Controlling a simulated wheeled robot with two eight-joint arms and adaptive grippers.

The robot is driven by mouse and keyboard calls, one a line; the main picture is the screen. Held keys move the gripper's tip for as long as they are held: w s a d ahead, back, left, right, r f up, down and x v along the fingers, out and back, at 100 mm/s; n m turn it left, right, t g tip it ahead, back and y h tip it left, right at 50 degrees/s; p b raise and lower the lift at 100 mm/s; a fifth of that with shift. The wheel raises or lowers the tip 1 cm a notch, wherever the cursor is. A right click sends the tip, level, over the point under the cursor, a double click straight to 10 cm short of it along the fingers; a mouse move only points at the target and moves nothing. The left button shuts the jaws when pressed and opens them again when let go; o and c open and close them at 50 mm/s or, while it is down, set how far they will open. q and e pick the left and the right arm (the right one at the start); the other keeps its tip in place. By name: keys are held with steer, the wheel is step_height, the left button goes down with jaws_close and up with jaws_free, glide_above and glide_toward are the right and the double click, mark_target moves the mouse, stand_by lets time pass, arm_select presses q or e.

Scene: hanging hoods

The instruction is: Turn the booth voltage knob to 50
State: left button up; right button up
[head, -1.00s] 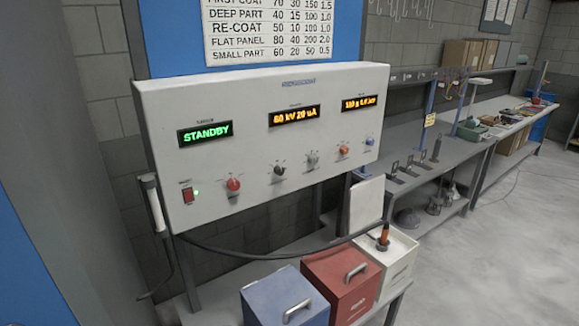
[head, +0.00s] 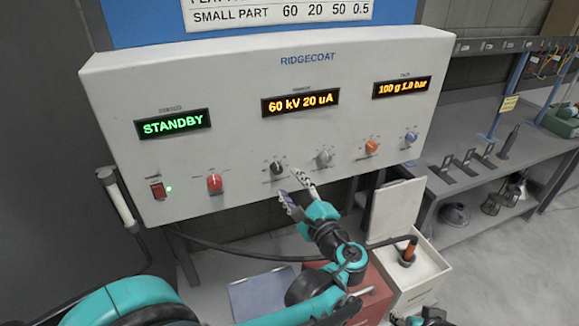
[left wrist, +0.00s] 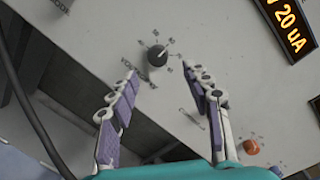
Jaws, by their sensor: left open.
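The black knob (head: 277,167) on the control panel sits below the amber display (head: 300,102), which reads 60 kV 20 uA; I take it as the voltage knob. My left gripper (head: 294,188) is open and empty, just below and in front of this knob. In the left wrist view the black knob (left wrist: 157,55) lies just beyond the two spread fingertips (left wrist: 160,76), apart from them. A light pointer mark shows on it; its scale numbers are too small to read. Dark and teal parts of my right arm show at the bottom right edge; its jaws are unclear.
A grey knob (head: 324,157) sits close right of the black one, then an orange knob (head: 371,146) and a blue knob (head: 411,138). A red knob (head: 214,183) is to the left. The green display (head: 173,124) reads STANDBY. A white bin (head: 425,268) stands below.

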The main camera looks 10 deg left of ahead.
mark_target(278, 170)
arm_select(q)
steer(key=x, duration=0.6)
steer(key=shift+w+a+b, duration=0.1)
steer(key=shift+a+b, duration=0.3)
jaws_close()
